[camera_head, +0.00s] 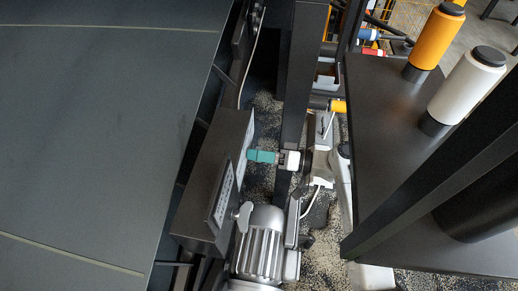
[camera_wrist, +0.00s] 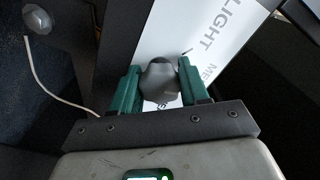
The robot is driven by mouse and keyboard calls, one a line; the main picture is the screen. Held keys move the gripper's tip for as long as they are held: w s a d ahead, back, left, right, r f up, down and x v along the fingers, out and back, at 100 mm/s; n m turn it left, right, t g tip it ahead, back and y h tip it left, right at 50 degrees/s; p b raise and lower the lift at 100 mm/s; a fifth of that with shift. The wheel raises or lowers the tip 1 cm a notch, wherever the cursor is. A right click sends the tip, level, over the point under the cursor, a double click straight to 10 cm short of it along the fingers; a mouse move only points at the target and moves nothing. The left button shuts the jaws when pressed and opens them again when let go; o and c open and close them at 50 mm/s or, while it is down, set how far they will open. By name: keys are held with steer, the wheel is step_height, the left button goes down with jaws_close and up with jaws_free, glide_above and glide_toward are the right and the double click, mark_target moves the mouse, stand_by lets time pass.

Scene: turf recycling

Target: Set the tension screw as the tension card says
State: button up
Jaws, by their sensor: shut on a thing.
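My gripper (camera_wrist: 158,72) has teal fingers and is shut on the grey, faceted head of the tension screw (camera_wrist: 160,84) in the wrist view. Behind it is a white card (camera_wrist: 185,32) with the word "LIGHT" and, below, letters starting "ME". The rest of that second word is hidden or cut off, and I cannot read a full setting. In the head view my gripper (camera_head: 250,155) reaches left to the face of a dark box (camera_head: 205,160). The screw is hidden there by the fingers.
A finned grey motor (camera_head: 262,245) stands just below my gripper, with a dotted plate (camera_head: 223,195) to its left. A wide dark belt (camera_head: 90,130) fills the left. A dark table (camera_head: 390,130) with orange (camera_head: 438,38) and white (camera_head: 466,88) cylinders is on the right. Another bolt (camera_wrist: 37,18) shows top left.

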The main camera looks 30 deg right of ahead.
steer(key=shift+s+m+p, duration=0.1)
steer(key=shift+m+p, duration=0.4)
steer(key=shift+m, duration=0.4)
steer(key=shift+f, duration=0.15)
steer(key=o, duration=1)
steer(key=shift+o, duration=0.2)
steer(key=v, duration=1)
steer(key=shift+s+d+p, duration=0.2)
steer(key=shift+d+p, duration=0.1)
steer(key=shift+p, duration=0.15)
